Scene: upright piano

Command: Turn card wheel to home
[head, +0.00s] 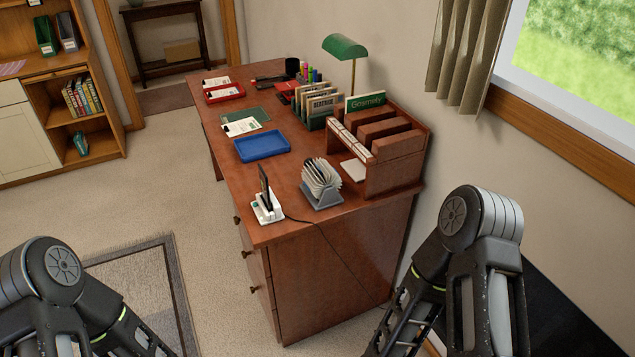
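The card wheel (321,177) is a rotary file of white cards on a grey stand (324,198). It sits near the close end of the brown wooden desk (260,218), with its cards fanned upward. What is written on the cards is too small to read. Only links of my two arms show, at the lower left and lower right. Neither gripper is in the picture, and neither visible arm part touches the wheel or the desk.
Left of the wheel, a dark upright device stands on a white base (267,208) with a trailing cable. A blue tray (262,146) lies behind. A wooden organizer (388,172) stands right, with book holders and a green lamp (345,46) beyond.

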